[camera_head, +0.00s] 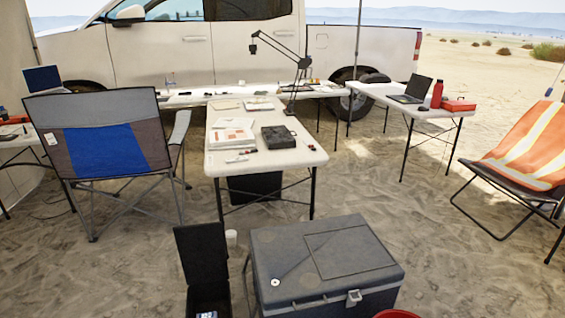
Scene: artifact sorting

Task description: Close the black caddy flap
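A black caddy (208,295) stands on the sand at the bottom of the view, just left of a large grey cooler. Its black flap (201,251) stands upright, so the caddy is open. A small light-coloured item with a bluish patch shows inside at the bottom edge of the picture. The caddy's lower part is cut off by the frame. Neither of my grippers is in view.
The grey cooler (322,250) has its lid shut. A white table (299,160) with papers and a black case (279,137) is ahead. Folding chairs stand at left (98,137) and right (527,150). Open sand lies between.

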